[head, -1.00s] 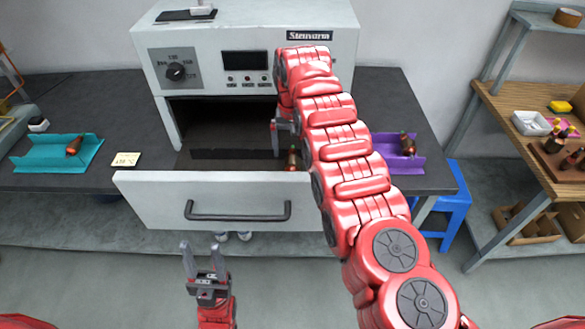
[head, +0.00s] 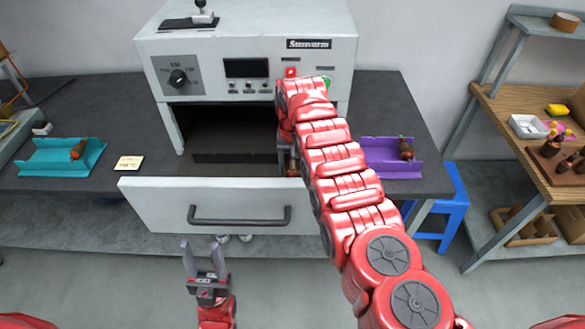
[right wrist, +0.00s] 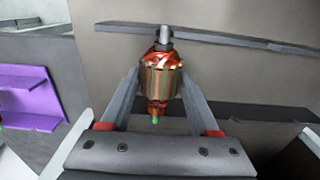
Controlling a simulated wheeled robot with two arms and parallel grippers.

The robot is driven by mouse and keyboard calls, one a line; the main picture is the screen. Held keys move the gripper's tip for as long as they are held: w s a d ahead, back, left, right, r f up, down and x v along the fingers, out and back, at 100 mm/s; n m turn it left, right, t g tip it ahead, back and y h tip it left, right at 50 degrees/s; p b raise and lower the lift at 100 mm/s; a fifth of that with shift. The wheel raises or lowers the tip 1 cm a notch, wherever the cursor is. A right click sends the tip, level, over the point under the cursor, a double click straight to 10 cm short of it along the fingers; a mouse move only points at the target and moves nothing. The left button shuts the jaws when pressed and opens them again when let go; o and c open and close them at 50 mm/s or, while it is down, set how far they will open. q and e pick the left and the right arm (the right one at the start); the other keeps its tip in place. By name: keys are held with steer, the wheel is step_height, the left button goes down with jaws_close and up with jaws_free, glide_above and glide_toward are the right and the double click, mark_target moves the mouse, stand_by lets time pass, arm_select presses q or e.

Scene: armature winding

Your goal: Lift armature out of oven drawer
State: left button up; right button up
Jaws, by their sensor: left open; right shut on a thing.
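The oven (head: 245,60) stands on the dark bench with its drawer (head: 150,205) pulled out. The armature (right wrist: 160,80), with copper windings, a laminated core, a grey shaft end and a green tip, sits between the fingers of my right gripper (right wrist: 162,98) in the right wrist view. My right gripper is shut on it. In the head view the armature (head: 293,163) is partly hidden by my right arm, at the right end of the drawer. I cannot tell whether it touches the drawer floor. My left gripper (head: 204,260) is open and empty, in front of the drawer and below its handle.
A teal tray (head: 60,160) with an armature (head: 78,150) lies on the left of the bench. A purple tray (head: 385,170) with another armature (head: 405,150) lies on the right. A blue stool (head: 452,205) and wooden shelf (head: 545,130) stand right.

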jaws_close()
steer(key=shift+r, duration=0.1)
